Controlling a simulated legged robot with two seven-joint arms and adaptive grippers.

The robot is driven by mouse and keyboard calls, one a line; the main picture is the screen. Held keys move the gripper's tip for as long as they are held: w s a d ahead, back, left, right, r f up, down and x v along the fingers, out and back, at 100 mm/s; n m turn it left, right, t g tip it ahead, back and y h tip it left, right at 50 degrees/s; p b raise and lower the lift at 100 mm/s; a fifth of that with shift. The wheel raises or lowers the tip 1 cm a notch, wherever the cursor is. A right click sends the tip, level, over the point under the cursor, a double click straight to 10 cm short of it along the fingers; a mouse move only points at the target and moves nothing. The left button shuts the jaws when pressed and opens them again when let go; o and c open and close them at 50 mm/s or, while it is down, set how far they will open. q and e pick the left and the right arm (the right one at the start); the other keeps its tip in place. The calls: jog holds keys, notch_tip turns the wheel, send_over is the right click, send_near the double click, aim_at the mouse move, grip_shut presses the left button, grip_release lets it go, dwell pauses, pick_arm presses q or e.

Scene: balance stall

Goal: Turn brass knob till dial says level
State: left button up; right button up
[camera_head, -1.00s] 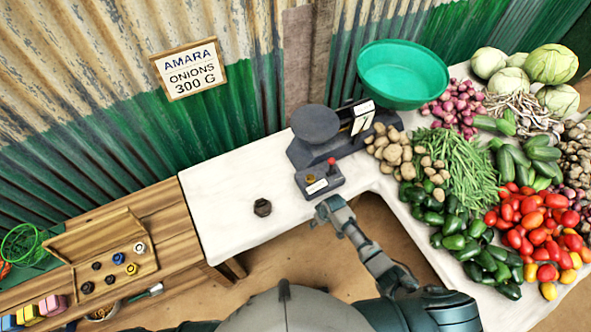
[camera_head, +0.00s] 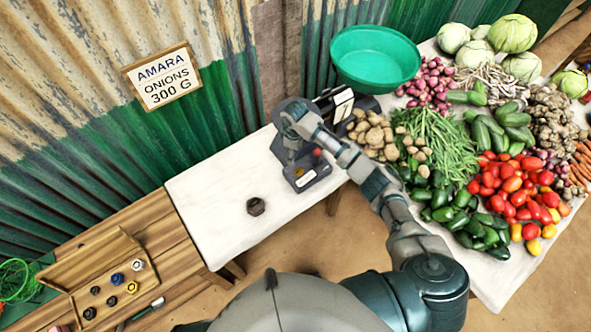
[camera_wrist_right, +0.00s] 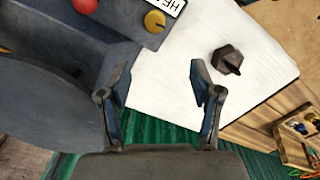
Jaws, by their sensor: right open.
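The brass knob (camera_head: 299,172) sits on the dark front block of the balance (camera_head: 318,178); it also shows in the right wrist view (camera_wrist_right: 155,21), beyond my fingers and beside a white label. A red knob (camera_head: 317,152) is next to it, also in the wrist view (camera_wrist_right: 85,5). The dial (camera_head: 343,104) is on the balance's upper part; its reading is too small to tell. My right gripper (camera_head: 291,130) hangs over the balance and hides part of its dark plate. In the wrist view my right gripper (camera_wrist_right: 160,80) is open and empty, apart from the knob. My left gripper is out of view.
A dark weight (camera_head: 256,206) stands on the white tabletop (camera_head: 215,200). A green pan (camera_head: 375,58) is on the balance's far side. Potatoes (camera_head: 372,130) and other vegetables crowd the right. A wooden box (camera_head: 95,262) of small weights is at lower left. The white top's left part is clear.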

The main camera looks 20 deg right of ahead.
send_over(299, 171)
jog(key=f, duration=0.7)
jog(key=shift+a, duration=0.3)
jog(key=f, duration=0.2)
jog(key=d+f, duration=0.1)
jog(key=f, duration=0.2)
jog(key=shift+d+f+b, duration=0.3)
jog(key=shift+d+b, duration=0.05)
jog(key=shift+a+f, duration=0.2)
jog(key=shift+f, duration=0.05)
jog(key=shift+a, duration=1)
jog(key=shift+c, duration=0.4)
jog(key=shift+d, duration=0.1)
jog(key=c, duration=0.4)
jog(key=shift+d, duration=0.25)
jog(key=c, duration=0.4)
jog(key=shift+d+f, duration=0.1)
jog(key=shift+d, duration=0.2)
jog(key=shift+c, duration=1.3)
jog(key=shift+s+d, duration=0.1)
jog(key=shift+d, duration=0.2)
jog(key=shift+a, duration=0.35)
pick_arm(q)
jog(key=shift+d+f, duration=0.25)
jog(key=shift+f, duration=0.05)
